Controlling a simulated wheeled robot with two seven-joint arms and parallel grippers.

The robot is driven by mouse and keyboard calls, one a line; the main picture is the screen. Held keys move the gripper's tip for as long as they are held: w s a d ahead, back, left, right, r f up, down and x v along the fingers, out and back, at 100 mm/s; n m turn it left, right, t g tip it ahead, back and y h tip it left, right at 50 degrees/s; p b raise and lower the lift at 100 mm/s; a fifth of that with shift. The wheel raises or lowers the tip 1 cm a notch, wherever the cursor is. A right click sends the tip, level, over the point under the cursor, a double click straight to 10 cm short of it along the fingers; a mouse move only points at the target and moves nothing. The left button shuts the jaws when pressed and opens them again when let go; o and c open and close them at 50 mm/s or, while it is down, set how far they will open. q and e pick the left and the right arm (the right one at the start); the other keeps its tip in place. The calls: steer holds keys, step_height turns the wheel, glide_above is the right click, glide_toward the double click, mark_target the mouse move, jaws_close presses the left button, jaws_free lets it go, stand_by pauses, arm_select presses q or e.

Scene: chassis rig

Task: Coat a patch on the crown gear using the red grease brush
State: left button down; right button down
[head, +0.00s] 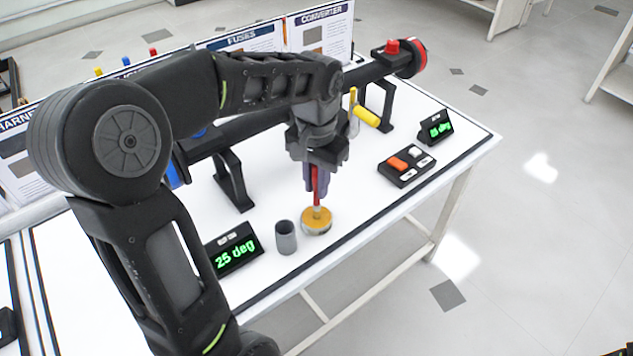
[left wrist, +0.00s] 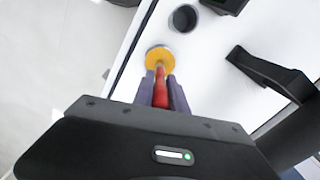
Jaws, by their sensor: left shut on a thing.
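The crown gear (head: 317,222) is a gold-yellow disc with a paler rim, lying near the front edge of the white table. It also shows in the left wrist view (left wrist: 158,54). My left gripper (head: 317,183) is above it, fingers pointing down, shut on the red grease brush (head: 317,188). In the left wrist view the brush (left wrist: 161,92) stands between the purple-grey fingers, its lower end over the gear's face. The bristles are hard to make out, and I cannot tell whether they touch the gear. My right gripper is not in view.
A long dark shaft on black stands (head: 232,182) runs behind. A button box (head: 406,166) and second display (head: 436,127) are at right. Table between gear and button box is clear.

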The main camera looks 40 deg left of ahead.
arm_select(q)
steer(key=shift+f, duration=0.1)
